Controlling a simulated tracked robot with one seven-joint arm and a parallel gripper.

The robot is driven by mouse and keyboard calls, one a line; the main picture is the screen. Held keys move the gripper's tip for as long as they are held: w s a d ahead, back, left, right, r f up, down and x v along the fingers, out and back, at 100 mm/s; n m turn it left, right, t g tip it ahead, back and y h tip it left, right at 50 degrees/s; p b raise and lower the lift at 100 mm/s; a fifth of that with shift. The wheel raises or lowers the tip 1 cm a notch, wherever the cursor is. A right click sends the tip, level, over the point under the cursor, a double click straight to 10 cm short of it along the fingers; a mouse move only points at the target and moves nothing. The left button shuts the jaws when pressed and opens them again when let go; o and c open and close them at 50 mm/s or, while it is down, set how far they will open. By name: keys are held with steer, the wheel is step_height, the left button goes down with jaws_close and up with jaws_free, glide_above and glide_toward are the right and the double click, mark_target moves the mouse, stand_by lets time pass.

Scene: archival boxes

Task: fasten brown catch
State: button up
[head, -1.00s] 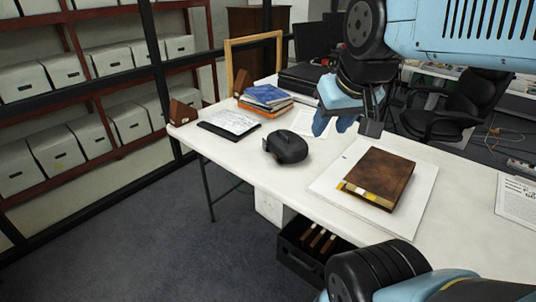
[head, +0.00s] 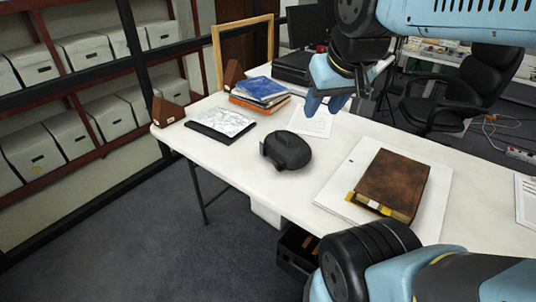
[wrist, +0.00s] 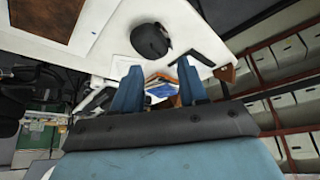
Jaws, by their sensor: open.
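A brown leather-like book or box (head: 398,181) lies flat on a white board (head: 336,196) on the table, with a yellow and dark patch (head: 376,206) along its near edge. I cannot make out a brown catch on it. My gripper (head: 325,103) is open and empty, raised above the back of the table, beyond and left of the brown book. In the wrist view, my gripper (wrist: 158,88) has its two blue fingers apart with nothing held between them. The brown book (wrist: 58,17) shows at the upper left there, away from the fingers.
A black rounded device (head: 284,151) stands mid-table. Stacked books (head: 260,92), a dark clipboard (head: 220,124) and a wooden frame (head: 243,52) are at the back left. A black chair (head: 455,90) is behind the table. The white tabletop (head: 232,168) is bare at the front left.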

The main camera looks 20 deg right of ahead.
steer(key=shift+a, duration=0.15)
steer(key=shift+o, duration=0.7)
steer(key=shift+w, duration=0.15)
steer(key=shift+w+a+f, duration=0.1)
steer(key=shift+w, duration=0.4)
steer(key=m+g, duration=0.6)
steer(key=m, duration=0.8)
glide_above(276, 164)
step_height(276, 164, down, 24)
steer(key=f, duration=0.9)
steer(key=w+a+f, duration=0.1)
steer(key=f, duration=0.4)
steer(key=shift+f, duration=0.2)
